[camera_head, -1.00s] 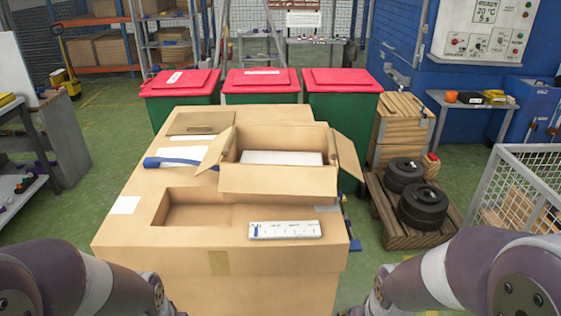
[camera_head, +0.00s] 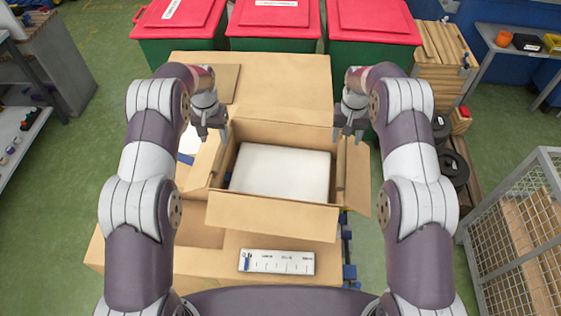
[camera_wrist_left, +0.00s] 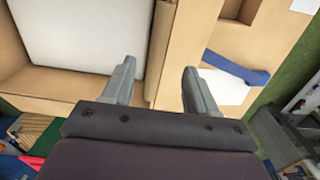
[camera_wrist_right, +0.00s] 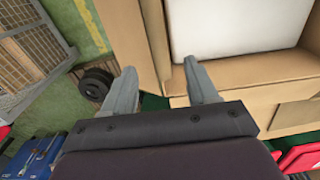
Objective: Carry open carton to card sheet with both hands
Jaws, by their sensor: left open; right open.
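The open carton (camera_head: 272,215) stands on the large cardboard-topped surface with its flaps spread and a white block (camera_head: 285,170) inside. The brown card sheet (camera_head: 222,80) lies at the far left of that surface, partly hidden by my left arm. My left gripper (camera_head: 210,135) is open above the carton's left side; in the left wrist view its fingers (camera_wrist_left: 160,80) straddle the line of the carton wall. My right gripper (camera_head: 350,137) is open above the right side; in the right wrist view its fingers (camera_wrist_right: 162,82) straddle that wall likewise. Contact cannot be told.
A white ruler-like label block (camera_head: 277,262) lies in front of the carton. A blue strip (camera_wrist_left: 235,67) and white paper (camera_wrist_left: 225,88) lie left of it. Red-lidded bins (camera_head: 273,18) stand behind. A mesh cage (camera_head: 520,230) and black discs (camera_head: 452,170) are on the right.

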